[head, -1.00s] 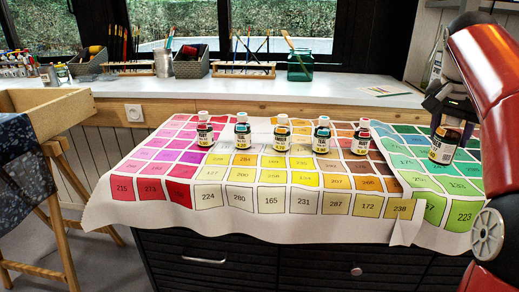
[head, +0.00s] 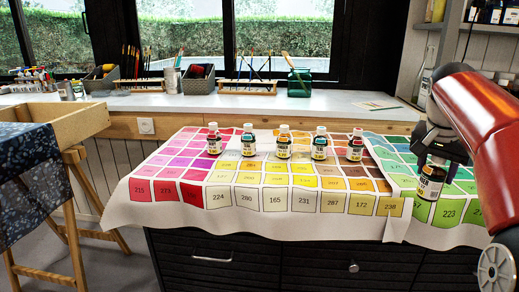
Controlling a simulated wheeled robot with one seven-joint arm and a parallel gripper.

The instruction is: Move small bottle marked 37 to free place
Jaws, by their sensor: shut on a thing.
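My gripper (head: 440,157) is on the right side of the head view, shut on a small dark bottle with a pale label (head: 430,183). The held bottle is upright over the green squares of the colour chart cloth; I cannot tell whether its base touches the cloth. Its label number is too small to read surely. Several similar bottles stand in a row on the cloth, from the leftmost bottle (head: 214,139) to the rightmost bottle (head: 355,146). Their numbers are not readable.
The colour chart cloth (head: 270,229) covers a dark drawer cabinet (head: 290,262). Its front squares are clear of bottles. Behind are a ledge with brush holders (head: 246,87) and a green glass jar (head: 299,83). A wooden trestle (head: 75,190) stands at the left.

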